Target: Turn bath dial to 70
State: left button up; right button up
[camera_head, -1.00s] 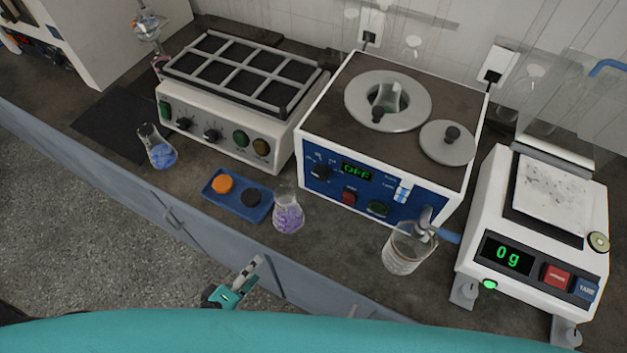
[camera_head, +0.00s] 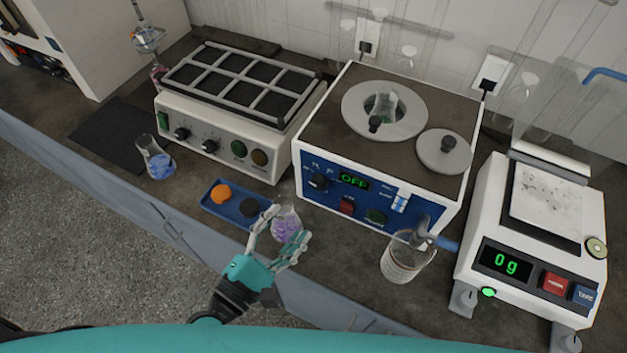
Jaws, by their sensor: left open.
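The water bath (camera_head: 388,150) is a white box with a dark top and a blue front panel. Its black dial (camera_head: 317,182) sits at the left of the panel, beside a green display (camera_head: 353,180) that reads OFF. My left gripper (camera_head: 284,226) is open, in front of the bath and below the dial in the picture. Its fingers show on both sides of a flask of purple liquid (camera_head: 286,222); I cannot tell whether they touch it. The dial is clear of the gripper. My right gripper is not in view.
A blue tray (camera_head: 211,208) with an orange and a black stopper lies left of the gripper. A beaker (camera_head: 405,262) stands under the bath's spout. A shaker (camera_head: 225,158) stands left, a balance (camera_head: 485,215) reading 0g right. A blue-liquid flask (camera_head: 156,160) stands farther left.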

aim_at(316, 186)
pick_arm(q)
jog(key=p+x, duration=0.2)
jog(key=x, duration=0.8)
jog(key=shift+p, duration=0.35)
jog(key=c, duration=1.1)
